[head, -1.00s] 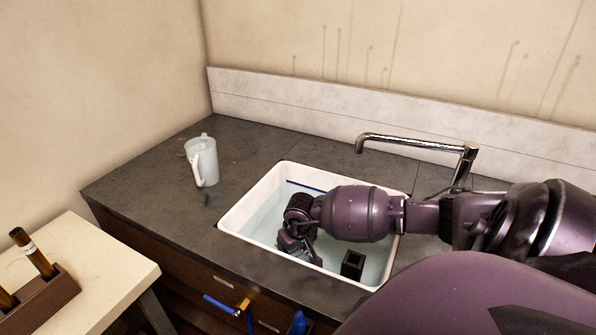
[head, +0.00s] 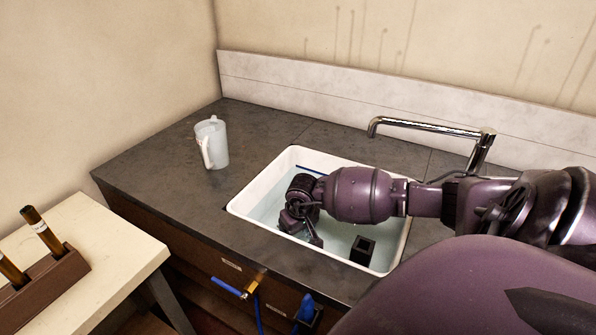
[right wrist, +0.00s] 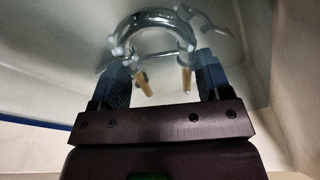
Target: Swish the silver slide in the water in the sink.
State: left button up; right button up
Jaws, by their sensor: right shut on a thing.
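The silver slide (right wrist: 153,22) is a shiny U-shaped tube with a thin crossbar and tan ends, seen in the right wrist view. My right gripper (right wrist: 165,72) is shut on it, with the slide between its two dark, ribbed fingers. In the head view my right gripper (head: 310,232) points down into the left part of the white sink (head: 240,206), low at the water (head: 335,237). The slide cannot be made out there, hidden by the gripper and wrist. My left gripper is not in view.
A chrome faucet (head: 430,128) arches behind the sink. A black square fitting (head: 362,250) stands in the basin at right. A white pitcher (head: 214,143) sits on the dark counter (head: 170,160). A pale table (head: 110,250) with a wooden rack (head: 45,280) is at lower left.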

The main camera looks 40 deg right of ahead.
aim_at(307, 236)
jog(key=shift+s+a, duration=0.15)
jog(key=shift+s+d+f+p, duration=0.1)
jog(key=shift+s+d+p, duration=0.1)
jog(key=shift+s, duration=0.5)
jog(key=shift+s+d+f+p, duration=0.1)
jog(key=shift+s+d+p, duration=0.1)
jog(key=shift+s, duration=0.5)
jog(key=shift+w+a+r+b, duration=0.15)
jog(key=shift+w+b, duration=0.25)
jog(key=shift+w, duration=0.25)
jog(key=shift+w+a+b, duration=0.25)
jog(key=shift+w+b, duration=0.2)
jog(key=shift+w, duration=0.4)
jog(key=shift+s, duration=0.1)
